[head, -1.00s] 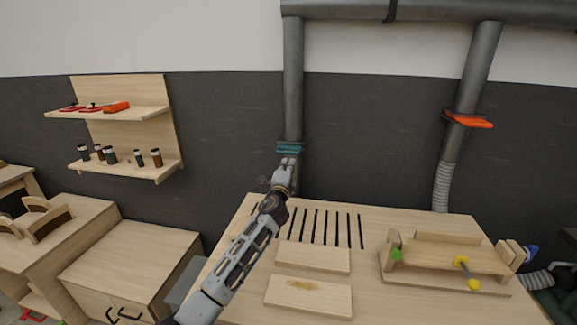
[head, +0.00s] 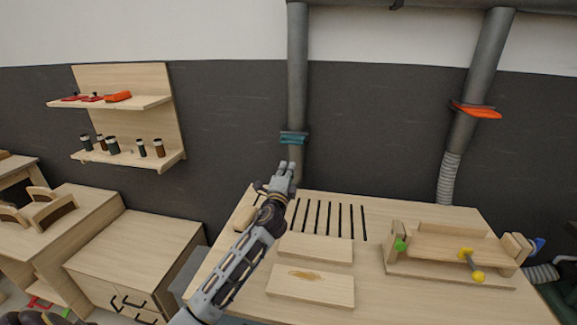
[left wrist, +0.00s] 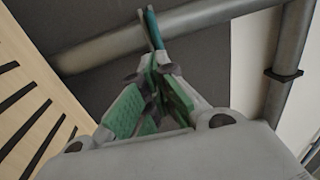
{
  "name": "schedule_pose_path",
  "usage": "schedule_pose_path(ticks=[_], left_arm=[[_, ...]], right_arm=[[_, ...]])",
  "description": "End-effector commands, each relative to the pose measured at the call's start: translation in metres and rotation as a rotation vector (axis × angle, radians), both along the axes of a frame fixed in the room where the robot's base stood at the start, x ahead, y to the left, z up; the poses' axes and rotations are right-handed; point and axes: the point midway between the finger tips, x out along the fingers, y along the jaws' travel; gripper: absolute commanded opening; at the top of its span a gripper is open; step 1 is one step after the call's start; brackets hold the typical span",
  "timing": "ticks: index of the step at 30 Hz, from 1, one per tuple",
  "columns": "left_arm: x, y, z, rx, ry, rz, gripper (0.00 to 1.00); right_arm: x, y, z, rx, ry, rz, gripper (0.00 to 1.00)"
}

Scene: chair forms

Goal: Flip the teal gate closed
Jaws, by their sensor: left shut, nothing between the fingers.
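The teal gate (head: 293,137) is a flat plate set across the grey vertical pipe on the wall, above the back edge of the workbench. It also shows in the left wrist view (left wrist: 153,27) as a thin teal strip across the pipe, just beyond the fingertips. My left gripper (head: 286,167) is shut and empty, below the gate in the head view, with a small gap between them there. In the left wrist view its green-padded fingers (left wrist: 158,68) point toward the gate; whether they touch it I cannot tell. My right gripper is not in view.
The workbench (head: 385,214) has slots, two loose boards (head: 310,285) and a wooden clamp jig (head: 450,257). An orange gate (head: 476,110) is on the right pipe. A wall shelf (head: 128,105) with jars hangs at left, above a cabinet (head: 135,247).

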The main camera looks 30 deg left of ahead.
Motion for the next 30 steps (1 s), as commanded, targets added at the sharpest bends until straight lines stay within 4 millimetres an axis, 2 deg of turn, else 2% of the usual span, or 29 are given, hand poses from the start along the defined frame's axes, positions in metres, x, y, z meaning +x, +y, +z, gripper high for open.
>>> schedule_pose_path(ticks=[9, 30], left_arm=[[-0.018, -0.004, -0.004, 0.000, 0.001, 0.001, 0.00], [-0.020, -0.005, -0.004, 0.000, 0.001, 0.001, 0.00]], right_arm=[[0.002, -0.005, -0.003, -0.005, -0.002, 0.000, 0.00], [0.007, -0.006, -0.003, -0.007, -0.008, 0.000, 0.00]])
